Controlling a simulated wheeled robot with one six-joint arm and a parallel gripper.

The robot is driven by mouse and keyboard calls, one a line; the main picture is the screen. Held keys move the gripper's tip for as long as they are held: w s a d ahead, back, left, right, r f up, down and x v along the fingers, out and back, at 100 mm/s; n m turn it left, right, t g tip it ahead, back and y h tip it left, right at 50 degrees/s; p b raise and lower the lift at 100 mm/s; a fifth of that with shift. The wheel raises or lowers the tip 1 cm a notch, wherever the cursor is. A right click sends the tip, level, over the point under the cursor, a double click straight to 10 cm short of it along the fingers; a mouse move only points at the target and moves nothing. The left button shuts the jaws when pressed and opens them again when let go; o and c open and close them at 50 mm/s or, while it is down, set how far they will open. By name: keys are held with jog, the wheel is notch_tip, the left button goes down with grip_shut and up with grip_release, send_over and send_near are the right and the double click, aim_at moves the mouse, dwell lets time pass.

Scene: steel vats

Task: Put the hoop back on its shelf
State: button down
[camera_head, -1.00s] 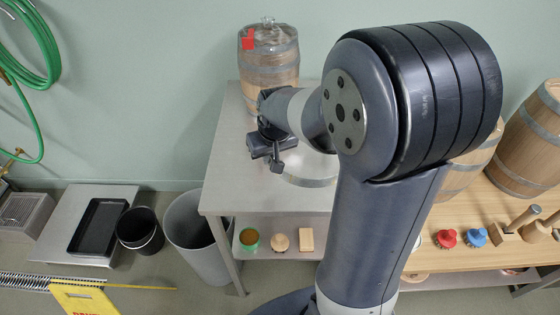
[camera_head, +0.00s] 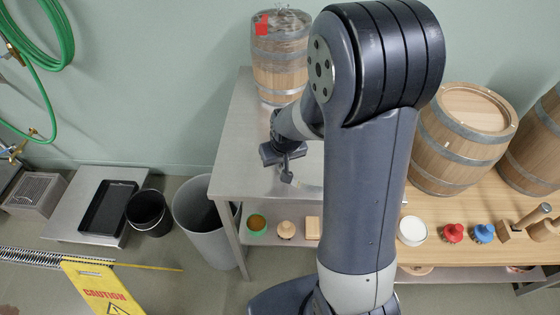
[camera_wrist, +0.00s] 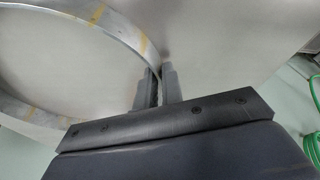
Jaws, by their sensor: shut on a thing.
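The hoop is a thin grey metal band with yellowish marks. It fills the left of the wrist view (camera_wrist: 124,27), and its edge runs between my fingers. My gripper (camera_wrist: 158,75) is shut on it. In the head view my gripper (camera_head: 286,176) is over the steel table (camera_head: 240,150), with a pale curved piece of the hoop (camera_head: 311,184) beside it. My arm hides the rest of the hoop there. Whether the hoop touches the tabletop is unclear. Under the table is a lower steel shelf (camera_head: 270,239), partly hidden by my arm.
A barrel (camera_head: 280,72) stands at the table's back. The lower shelf bears a green-rimmed pot (camera_head: 256,223), a round brush (camera_head: 286,229) and a block (camera_head: 313,228). A grey bin (camera_head: 205,225) stands left. The wooden bench (camera_head: 450,205) at right holds barrels and brushes.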

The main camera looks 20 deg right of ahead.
jog(key=c, duration=1.5)
grip_release()
jog(key=shift+c, duration=0.2)
